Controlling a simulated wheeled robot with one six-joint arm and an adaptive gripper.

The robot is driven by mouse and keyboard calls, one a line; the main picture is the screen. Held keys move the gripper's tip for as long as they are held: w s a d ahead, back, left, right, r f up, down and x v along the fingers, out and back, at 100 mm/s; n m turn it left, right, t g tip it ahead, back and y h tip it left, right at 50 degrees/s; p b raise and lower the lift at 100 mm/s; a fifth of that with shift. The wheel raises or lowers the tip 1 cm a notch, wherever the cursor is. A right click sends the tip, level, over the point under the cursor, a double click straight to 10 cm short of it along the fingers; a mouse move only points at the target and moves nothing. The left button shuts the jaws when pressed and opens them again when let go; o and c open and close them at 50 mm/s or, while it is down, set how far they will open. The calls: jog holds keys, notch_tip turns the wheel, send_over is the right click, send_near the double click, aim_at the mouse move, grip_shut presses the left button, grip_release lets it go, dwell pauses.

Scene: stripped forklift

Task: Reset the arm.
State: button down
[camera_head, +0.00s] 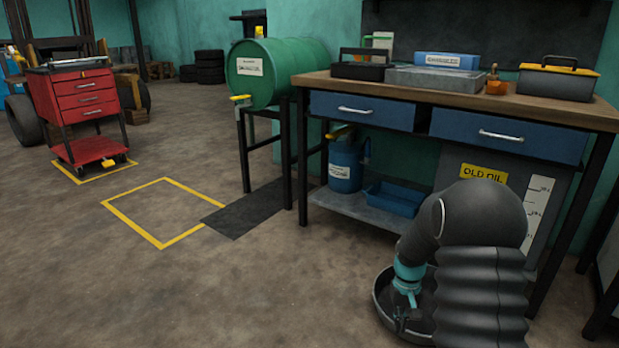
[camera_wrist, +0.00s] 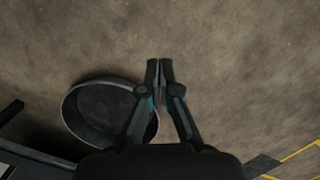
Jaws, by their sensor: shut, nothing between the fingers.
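My arm reaches down at the lower right of the head view, in front of the workbench. My gripper (camera_head: 405,315) points down at a round dark drain pan (camera_head: 380,296) on the floor, partly hidden behind my arm. In the wrist view my gripper (camera_wrist: 160,62) is shut, its two fingertips together with nothing between them. The pan (camera_wrist: 68,112) lies just left of the fingers there, its rim partly behind one finger. I cannot tell how high the fingertips are above the floor.
A workbench (camera_head: 460,98) with blue drawers stands right behind my arm, with an "OLD OIL" tank (camera_head: 545,185) under it. A green drum (camera_head: 275,75) rests on a stand. A red tool cart (camera_head: 85,100) stands far left. The floor at centre left, with a yellow-outlined square (camera_head: 160,243), is clear.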

jog(key=s+a+r+t+p, duration=0.2)
jog(key=s+a+r+t, duration=0.1)
jog(key=s+r, duration=1)
jog(key=s+a+r+t+p, duration=0.2)
jog(key=s+a+r+t, duration=0.2)
jog(key=s+r, duration=1)
jog(key=shift+s+a+r+p, duration=0.25)
jog(key=shift+a+r, duration=0.4)
jog(key=shift+r, duration=1.85)
jog(key=shift+w, duration=0.1)
